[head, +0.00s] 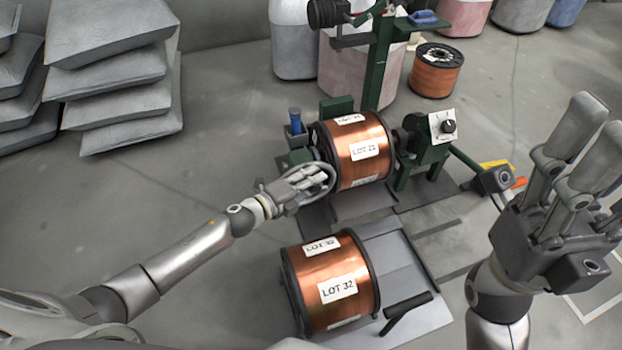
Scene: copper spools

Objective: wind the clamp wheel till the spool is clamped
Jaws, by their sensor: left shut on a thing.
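The spool marked LOT 21 (374,134), copper wire between dark flanges, sits in the green winding stand (428,152). The clamp wheel (332,179) is a grey ring at the spool's lower left side. My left gripper (312,182) is shut on the clamp wheel, and its fingers hide part of the rim. I cannot tell from this view whether the clamp presses on the spool. My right gripper (572,165) is raised at the right, open and empty, with its fingers pointing up, apart from the stand.
A second copper spool, LOT 32 (345,270), rests on a grey platform (425,318) in front. A smaller spool (436,78) stands on the floor behind. Grey sacks (110,75) are stacked at left, and bins (293,45) stand at the back. Floor at left is clear.

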